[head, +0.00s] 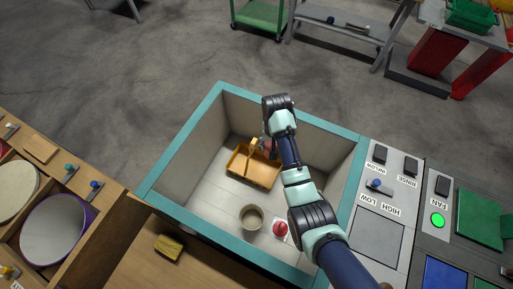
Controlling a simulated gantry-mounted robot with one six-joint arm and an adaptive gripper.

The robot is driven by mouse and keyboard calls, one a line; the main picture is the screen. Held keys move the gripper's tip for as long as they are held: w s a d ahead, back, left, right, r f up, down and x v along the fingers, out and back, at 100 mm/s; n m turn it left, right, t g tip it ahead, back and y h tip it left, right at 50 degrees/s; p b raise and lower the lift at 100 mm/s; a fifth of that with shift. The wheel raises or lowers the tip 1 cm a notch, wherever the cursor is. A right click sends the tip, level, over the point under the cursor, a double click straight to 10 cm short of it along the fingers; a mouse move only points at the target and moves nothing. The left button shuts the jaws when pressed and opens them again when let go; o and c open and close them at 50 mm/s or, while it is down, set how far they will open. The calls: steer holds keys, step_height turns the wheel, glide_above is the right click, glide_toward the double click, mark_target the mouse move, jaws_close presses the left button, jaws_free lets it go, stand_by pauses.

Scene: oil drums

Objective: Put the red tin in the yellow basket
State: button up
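The yellow basket (240,169) is a shallow, orange-yellow open container on the floor of a teal-rimmed basin. My arm reaches over the basin from the lower right, and my gripper (262,146) is at the basket's far right edge. A small reddish patch shows beside the gripper, partly hidden by my arm; I cannot tell if it is a tin or is held. The finger opening is too small and covered to read. A round red object (280,229), possibly the red tin, sits at the near right of the basin on a white patch.
A grey-beige open can (251,217) stands in the basin left of the round red object. The basin's teal rim (180,148) surrounds everything. A yellow sponge-like block (169,246) lies on the wooden counter outside. The basin's left floor is clear.

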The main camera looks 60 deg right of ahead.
step_height(320, 180, down, 4)
steer(key=shift+w+d+r+b, duration=0.15)
steer(key=shift+r+b, duration=0.1)
steer(key=shift+b, duration=0.9)
step_height(320, 180, down, 20)
steer(key=b, duration=1)
steer(key=shift+f+b, duration=0.15)
steer(key=shift+b, duration=0.15)
steer(key=o, duration=1.2)
step_height(320, 180, up, 8)
steer(key=p, duration=0.5)
